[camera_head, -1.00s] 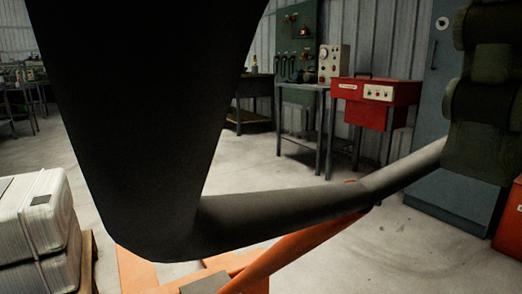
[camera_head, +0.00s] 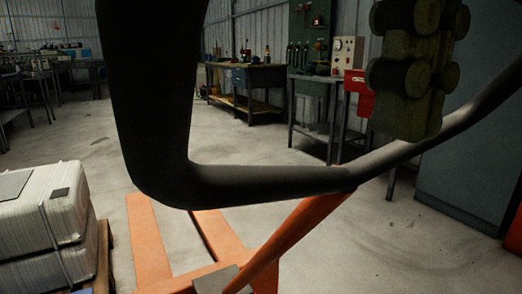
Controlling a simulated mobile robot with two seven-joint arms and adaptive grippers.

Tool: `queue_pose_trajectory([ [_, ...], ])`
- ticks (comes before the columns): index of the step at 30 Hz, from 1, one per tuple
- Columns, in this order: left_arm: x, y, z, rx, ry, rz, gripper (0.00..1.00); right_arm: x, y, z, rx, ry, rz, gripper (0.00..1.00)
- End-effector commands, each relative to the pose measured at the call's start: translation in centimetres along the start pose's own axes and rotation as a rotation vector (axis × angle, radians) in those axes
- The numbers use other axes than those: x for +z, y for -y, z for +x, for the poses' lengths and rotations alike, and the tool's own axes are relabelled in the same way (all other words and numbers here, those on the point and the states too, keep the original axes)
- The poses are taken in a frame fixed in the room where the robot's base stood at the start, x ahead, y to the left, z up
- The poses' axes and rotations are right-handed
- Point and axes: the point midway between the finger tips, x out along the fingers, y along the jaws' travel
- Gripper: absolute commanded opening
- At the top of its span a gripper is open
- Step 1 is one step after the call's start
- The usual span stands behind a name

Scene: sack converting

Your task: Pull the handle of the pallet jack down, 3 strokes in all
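The black loop handle (camera_head: 245,181) of the pallet jack fills the middle of the head view, very near the camera. Its orange shaft (camera_head: 295,232) runs down and left to the orange forks (camera_head: 148,240) on the floor.
White stacked sacks (camera_head: 40,215) on a wooden pallet (camera_head: 106,250) stand at the left. Workbenches (camera_head: 248,78), a red box (camera_head: 358,92) and a grey-blue cabinet (camera_head: 470,160) stand behind. The concrete floor between is clear.

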Motion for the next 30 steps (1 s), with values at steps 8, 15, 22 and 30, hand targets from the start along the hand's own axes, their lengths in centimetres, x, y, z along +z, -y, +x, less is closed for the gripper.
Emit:
queue_pose_trajectory([
  [8, -0.1, 0.0, -0.4, -0.005, -0.007, 0.006, 0.0, -0.2, 0.0, -0.1, 0.0, 0.0, 0.0, 0.4],
  [15, 2.8, 0.1, -2.8, -0.008, -0.009, 0.003, 0.0, -2.2, -0.3, -1.5, 0.0, 0.0, 0.0, 0.4],
  [22, 5.4, 0.2, -4.4, -0.01, -0.009, 0.004, 0.0, -3.7, -0.5, -2.5, 0.0, 0.0, 0.0, 0.4],
  [30, 5.8, 0.2, -4.5, -0.011, -0.009, 0.005, 0.0, -3.7, -0.5, -2.5, 0.0, 0.0, 0.0, 0.4],
])
